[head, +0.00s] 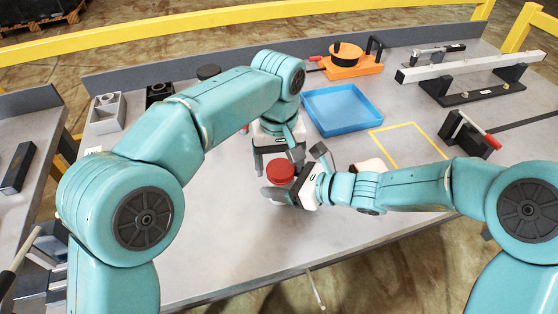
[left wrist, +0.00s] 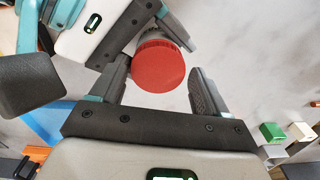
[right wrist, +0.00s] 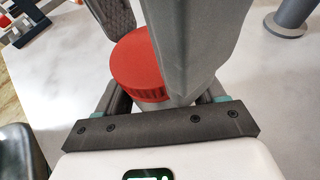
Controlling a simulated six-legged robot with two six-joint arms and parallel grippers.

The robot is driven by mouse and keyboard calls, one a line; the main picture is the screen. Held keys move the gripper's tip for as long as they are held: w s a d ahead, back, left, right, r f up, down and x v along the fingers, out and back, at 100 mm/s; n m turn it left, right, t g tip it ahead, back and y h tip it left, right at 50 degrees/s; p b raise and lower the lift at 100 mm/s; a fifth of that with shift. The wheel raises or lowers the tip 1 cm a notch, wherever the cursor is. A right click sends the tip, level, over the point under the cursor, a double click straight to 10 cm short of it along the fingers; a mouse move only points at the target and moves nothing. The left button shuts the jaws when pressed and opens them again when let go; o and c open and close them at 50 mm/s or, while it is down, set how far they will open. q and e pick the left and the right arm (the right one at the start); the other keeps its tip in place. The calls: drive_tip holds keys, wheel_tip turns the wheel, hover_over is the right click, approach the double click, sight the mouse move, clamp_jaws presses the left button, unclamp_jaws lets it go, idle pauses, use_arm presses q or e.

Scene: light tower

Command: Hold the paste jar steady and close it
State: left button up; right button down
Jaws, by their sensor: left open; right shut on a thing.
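The paste jar shows mostly as its round red lid (head: 280,171), near the front middle of the table. In the left wrist view the lid (left wrist: 158,68) sits on top of a small grey part of the jar body (left wrist: 154,32). My right gripper (head: 294,174) is shut on the jar from the right. In the right wrist view one finger covers part of the lid (right wrist: 138,66). My left gripper (head: 278,157) is open above the jar, its fingers on either side of the lid with a visible gap. Most of the jar body is hidden; I cannot tell how tight the lid is.
A blue tray (head: 342,110) lies behind the grippers, with a yellow outlined square (head: 376,133) to its right. An orange fixture (head: 353,66) and a long metal bar on a stand (head: 470,68) are at the back. A grey holder (head: 106,114) stands at the left.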

use_arm(q)
drive_tip(key=shift+d+r, duration=0.15)
drive_tip(key=shift+r, duration=2.2)
drive_tip(key=shift+c, duration=0.3)
drive_tip(key=shift+r+n, duration=0.5)
drive_tip(key=shift+n, duration=0.4)
wheel_tip(320, 180, up, 2)
drive_tip(key=n, duration=0.4)
drive_tip(key=shift+r+n, duration=0.15)
drive_tip(key=shift+n, duration=0.25)
drive_tip(key=shift+f, duration=4)
